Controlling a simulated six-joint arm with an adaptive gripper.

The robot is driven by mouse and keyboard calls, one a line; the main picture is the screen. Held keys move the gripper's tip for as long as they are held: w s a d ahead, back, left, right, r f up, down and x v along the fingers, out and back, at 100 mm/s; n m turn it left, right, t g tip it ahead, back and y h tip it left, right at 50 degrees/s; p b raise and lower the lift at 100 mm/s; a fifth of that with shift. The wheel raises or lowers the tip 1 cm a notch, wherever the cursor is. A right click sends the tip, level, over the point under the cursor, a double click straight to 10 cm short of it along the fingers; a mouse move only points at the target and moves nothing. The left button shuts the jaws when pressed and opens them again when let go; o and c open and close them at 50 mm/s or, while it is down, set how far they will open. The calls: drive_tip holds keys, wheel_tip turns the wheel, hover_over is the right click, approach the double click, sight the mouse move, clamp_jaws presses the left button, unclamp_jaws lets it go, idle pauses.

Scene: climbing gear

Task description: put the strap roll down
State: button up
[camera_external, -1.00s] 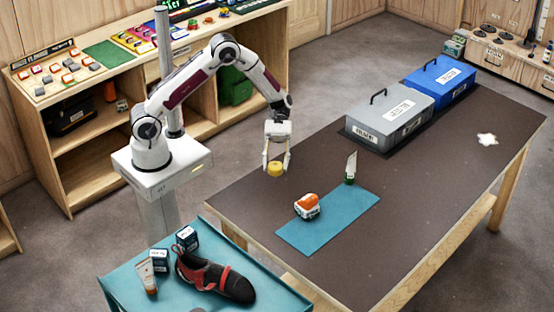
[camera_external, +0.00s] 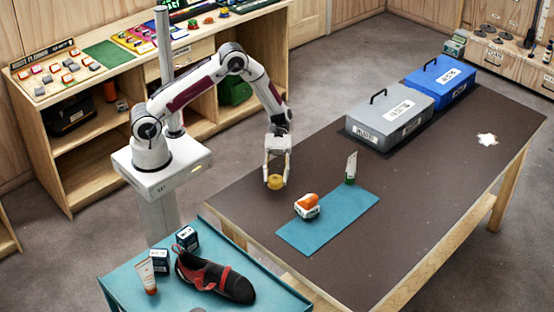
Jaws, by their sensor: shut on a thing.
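The strap roll (camera_external: 275,182) is a small yellow roll at the left part of the dark table (camera_external: 420,200). My gripper (camera_external: 276,180) points down and is shut on the strap roll, with one finger on each side of it. The roll is at or just above the table top; I cannot tell whether it touches. It is to the left of the blue mat (camera_external: 318,232) and clear of it.
A grey box (camera_external: 390,117) and a blue box (camera_external: 439,80) stand at the back. A shoe (camera_external: 214,275) lies on the teal side table (camera_external: 125,285).

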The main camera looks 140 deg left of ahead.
sight(276, 182)
drive_tip(key=shift+f, duration=1.9)
drive_tip(key=o, duration=1.1)
drive_tip(key=shift+f, duration=0.1)
drive_tip(key=v, duration=1.2)
drive_tip(key=shift+w, duration=0.1)
drive_tip(key=shift+r, duration=0.2)
